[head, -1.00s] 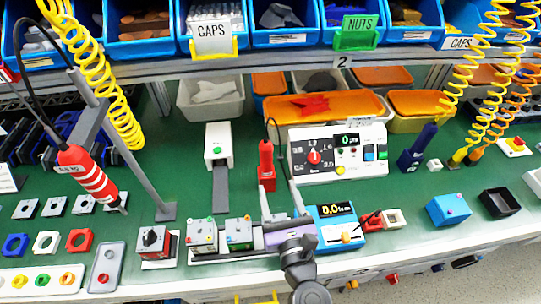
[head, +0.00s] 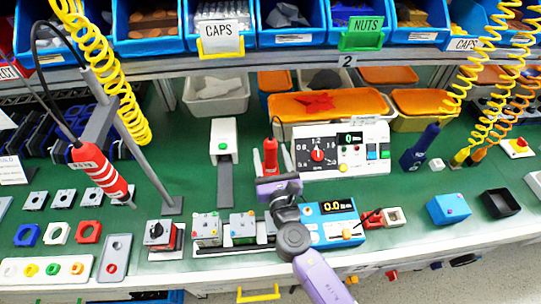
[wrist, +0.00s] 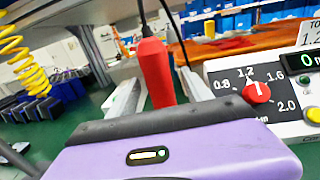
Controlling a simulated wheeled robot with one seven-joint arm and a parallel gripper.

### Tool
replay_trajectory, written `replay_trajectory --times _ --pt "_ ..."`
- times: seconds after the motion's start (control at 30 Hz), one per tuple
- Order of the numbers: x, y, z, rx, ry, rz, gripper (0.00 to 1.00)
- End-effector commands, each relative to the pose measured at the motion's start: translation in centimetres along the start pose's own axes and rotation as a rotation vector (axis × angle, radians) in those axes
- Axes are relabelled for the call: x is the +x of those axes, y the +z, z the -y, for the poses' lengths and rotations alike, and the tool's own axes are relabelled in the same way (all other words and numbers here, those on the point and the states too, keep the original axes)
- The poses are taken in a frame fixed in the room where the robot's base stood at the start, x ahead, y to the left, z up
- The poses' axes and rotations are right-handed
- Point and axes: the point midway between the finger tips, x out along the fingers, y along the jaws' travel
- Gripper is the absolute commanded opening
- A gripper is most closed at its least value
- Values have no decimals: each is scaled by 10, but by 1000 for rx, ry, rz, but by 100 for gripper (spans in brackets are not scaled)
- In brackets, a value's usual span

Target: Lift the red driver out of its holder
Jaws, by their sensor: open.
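The red driver (head: 271,156) stands upright at the left end of the dial panel, with a dark cable from its top. Its lower end and its holder are hidden behind my gripper. My gripper (head: 271,174) is just in front of the driver, its fingers mostly hidden in the head view. In the wrist view the driver (wrist: 155,74) shows between the two light grey fingers of my gripper (wrist: 158,82). The fingers are apart, with a gap visible on each side of the driver.
The panel (head: 342,150) with a red dial stands close on the right. A white dispenser (head: 223,141) with a dark strip is on the left. A blue meter (head: 330,222) and grey fixture blocks (head: 207,229) lie nearer the front edge. Another red tool (head: 100,172) hangs at far left.

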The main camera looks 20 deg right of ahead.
Motion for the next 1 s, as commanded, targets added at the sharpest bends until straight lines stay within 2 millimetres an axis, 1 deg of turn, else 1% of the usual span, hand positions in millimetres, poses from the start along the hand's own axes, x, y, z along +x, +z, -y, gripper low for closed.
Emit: replay_trajectory --times 0.1,0.3,0.37,0.4,0.6,1.0 --pt "6 0 0 0 -1 0 58" --pt "6 0 0 0 -1 -1 58" --pt "6 0 0 0 -1 0 46" --pt "6 0 0 0 0 0 38" --pt "6 0 0 0 0 0 0" --pt "6 2 0 0 0 2 0"
